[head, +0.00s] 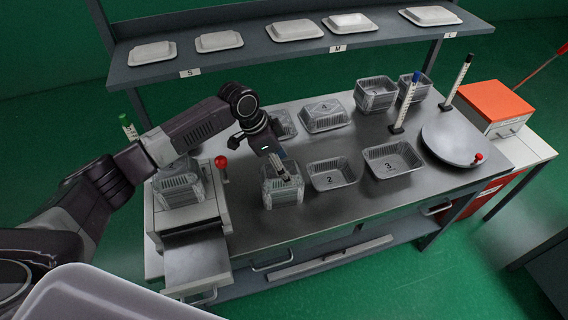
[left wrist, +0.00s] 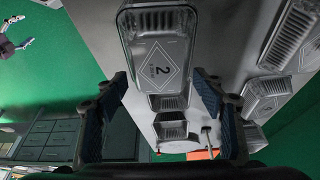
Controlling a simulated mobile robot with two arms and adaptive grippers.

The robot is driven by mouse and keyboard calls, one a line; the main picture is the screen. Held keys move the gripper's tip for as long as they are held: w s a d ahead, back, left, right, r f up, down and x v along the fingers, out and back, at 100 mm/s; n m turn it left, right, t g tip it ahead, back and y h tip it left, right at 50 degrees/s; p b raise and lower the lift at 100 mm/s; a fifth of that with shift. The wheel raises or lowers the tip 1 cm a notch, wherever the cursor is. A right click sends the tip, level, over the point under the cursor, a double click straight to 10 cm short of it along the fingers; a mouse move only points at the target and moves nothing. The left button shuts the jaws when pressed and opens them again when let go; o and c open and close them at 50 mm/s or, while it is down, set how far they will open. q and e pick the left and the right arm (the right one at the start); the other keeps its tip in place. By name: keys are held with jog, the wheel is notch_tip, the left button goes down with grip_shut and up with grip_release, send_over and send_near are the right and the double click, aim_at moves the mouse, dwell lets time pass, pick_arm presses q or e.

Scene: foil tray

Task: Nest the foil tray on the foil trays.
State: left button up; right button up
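My left gripper (head: 284,174) points down over a foil tray (head: 270,200) at the table's front left, covering part of it. In the left wrist view its two fingers (left wrist: 160,105) are wide apart, with no tray pinched between them. I cannot tell whether they touch the tray. A tray marked 2 (head: 319,182) stands just right of it, its mark also visible in the left wrist view (left wrist: 163,72), and a tray marked 3 (head: 376,175) is further right. Deep trays, seemingly stacked, stand at the back (head: 374,103) (head: 411,94).
A tray marked 4 (head: 324,120) sits behind. Another tray or stack (head: 170,199) is on the machine at left, near a red knob (head: 221,162). A round metal plate (head: 455,137) and marked posts stand at right. A shelf (head: 260,62) with white trays spans the back.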

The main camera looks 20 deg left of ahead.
pick_arm(q)
jog(key=o, duration=0.3)
jog(key=shift+r, duration=0.1)
jog(key=v, duration=1.2)
dwell(0.3)
